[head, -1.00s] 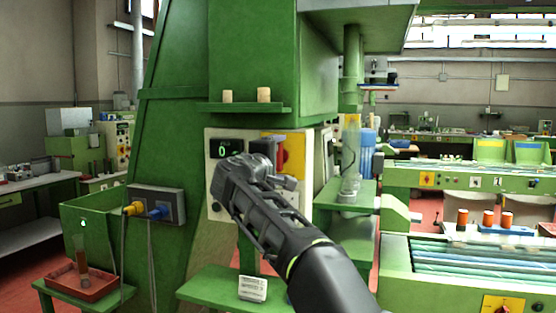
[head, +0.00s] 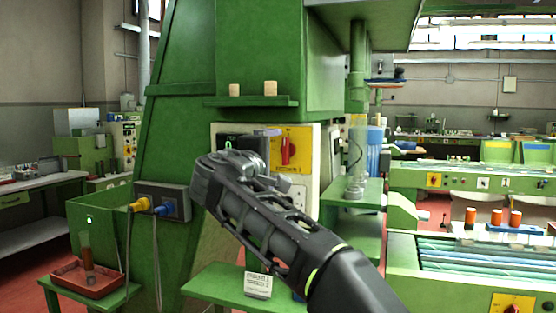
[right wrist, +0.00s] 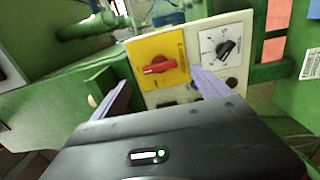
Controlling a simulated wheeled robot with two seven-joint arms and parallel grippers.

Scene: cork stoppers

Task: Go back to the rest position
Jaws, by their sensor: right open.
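Two pale cork stoppers, a smaller one (head: 234,90) and a larger one (head: 270,88), stand upright on a narrow green shelf (head: 225,102). A clear upright tube (head: 358,145) stands on a green ledge at right. My right arm comes in from the lower right, and its gripper (head: 266,133) is below the shelf, in front of the control panel. In the right wrist view the gripper (right wrist: 160,79) has its two lavender fingers apart with nothing between them. The panel lies beyond them. My left gripper is not in view.
The control panel has a red switch on a yellow plate (head: 291,153), which also shows in the right wrist view (right wrist: 158,65). A black knob (right wrist: 225,48) is beside it. A red tray (head: 88,282) holds an upright tube at lower left. A small sign (head: 258,286) stands on a low green table.

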